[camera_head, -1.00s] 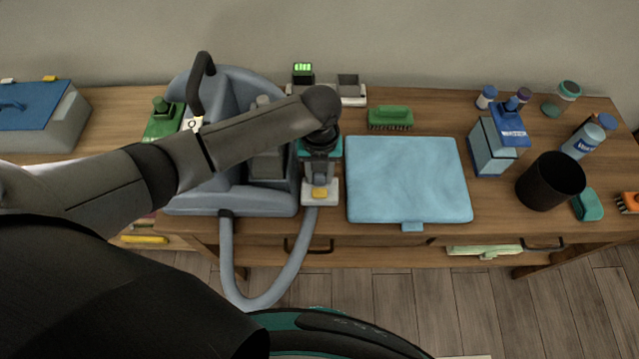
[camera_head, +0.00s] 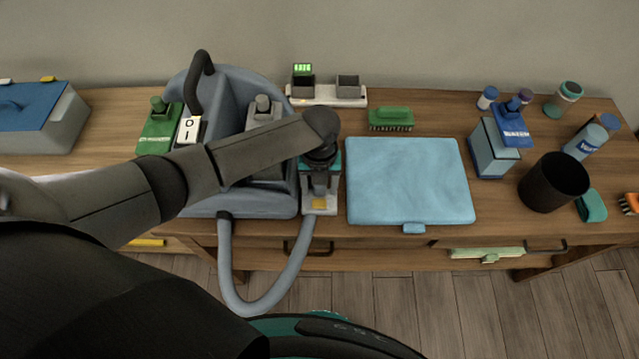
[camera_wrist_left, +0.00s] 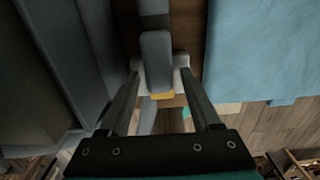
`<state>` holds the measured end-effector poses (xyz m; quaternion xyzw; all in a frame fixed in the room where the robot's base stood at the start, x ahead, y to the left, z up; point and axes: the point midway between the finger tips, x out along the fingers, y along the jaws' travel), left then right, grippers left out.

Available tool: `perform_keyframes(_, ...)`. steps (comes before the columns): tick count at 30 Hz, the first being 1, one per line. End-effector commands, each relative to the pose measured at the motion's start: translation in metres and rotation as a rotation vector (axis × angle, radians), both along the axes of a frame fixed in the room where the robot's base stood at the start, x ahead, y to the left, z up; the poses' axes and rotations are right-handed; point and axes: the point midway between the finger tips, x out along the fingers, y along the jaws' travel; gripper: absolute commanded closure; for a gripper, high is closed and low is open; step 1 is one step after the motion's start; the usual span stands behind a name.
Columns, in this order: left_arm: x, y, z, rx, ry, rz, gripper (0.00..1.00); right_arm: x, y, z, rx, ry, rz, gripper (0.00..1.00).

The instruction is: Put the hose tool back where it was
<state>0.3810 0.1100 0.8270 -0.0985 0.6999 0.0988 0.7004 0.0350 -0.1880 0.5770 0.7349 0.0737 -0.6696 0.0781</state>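The hose tool is a grey upright handle on a pale foot with a yellow tab (camera_head: 320,203). It stands against the right side of the blue-grey cleaning machine (camera_head: 240,205), its hose (camera_head: 225,265) looping down in front of the table. My left gripper (camera_head: 320,182) is directly above and around it. In the left wrist view, the fingers (camera_wrist_left: 160,75) are spread on both sides of the grey handle (camera_wrist_left: 157,50), with a narrow gap beside it. The foot's underside and its contact with the support are hidden. My right gripper is not in view.
A light blue folded cloth or mat (camera_head: 408,180) lies close to the right of the tool. A green brush (camera_head: 390,119) and a charger-like unit (camera_head: 327,94) are behind. A black cup (camera_head: 553,182), boxes and bottles stand at right. My left arm crosses over the machine.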

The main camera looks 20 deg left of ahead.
Motion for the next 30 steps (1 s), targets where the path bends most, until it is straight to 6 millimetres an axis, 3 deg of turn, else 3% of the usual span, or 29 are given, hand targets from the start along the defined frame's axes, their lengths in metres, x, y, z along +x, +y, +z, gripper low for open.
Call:
perform_keyframes(11, 0.001, 0.000, 0.008, -0.001, -0.001, 0.000, 0.33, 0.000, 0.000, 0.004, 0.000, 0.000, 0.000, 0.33)
perform_keyframes(24, 0.001, 0.000, 0.094, 0.000, -0.004, -0.001, 0.33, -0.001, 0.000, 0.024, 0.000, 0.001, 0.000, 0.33)
perform_keyframes(30, 0.001, 0.000, 0.118, 0.000, -0.002, 0.000, 0.33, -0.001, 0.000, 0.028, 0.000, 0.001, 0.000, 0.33)
